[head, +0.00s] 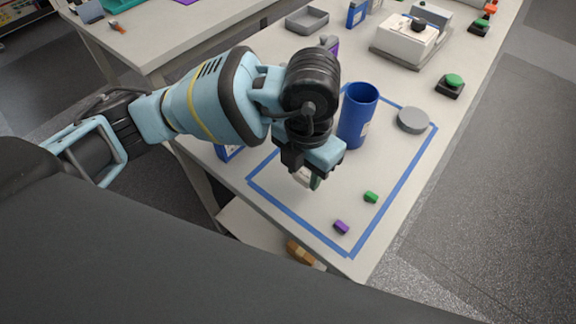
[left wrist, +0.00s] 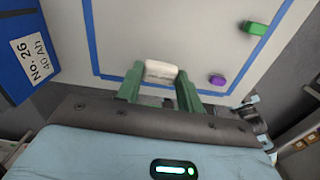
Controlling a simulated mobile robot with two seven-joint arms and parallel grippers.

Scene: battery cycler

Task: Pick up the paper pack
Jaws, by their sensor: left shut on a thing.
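My left gripper (head: 308,180) is low over the near part of the blue-taped area on the table. In the left wrist view its green fingers (left wrist: 160,84) are shut on the paper pack (left wrist: 161,71), a small off-white block held between the fingertips. In the head view only a pale bit of the pack (head: 301,177) shows beside the fingers, and the wrist hides the rest. I cannot tell whether the pack touches the table. My right gripper is not in view.
Inside the blue tape stand a blue cylinder (head: 358,117), a grey disc (head: 413,120), a green block (head: 371,197) and a purple block (head: 341,227). A blue labelled box (left wrist: 30,50) is left of the gripper. A white device (head: 408,40) stands farther back.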

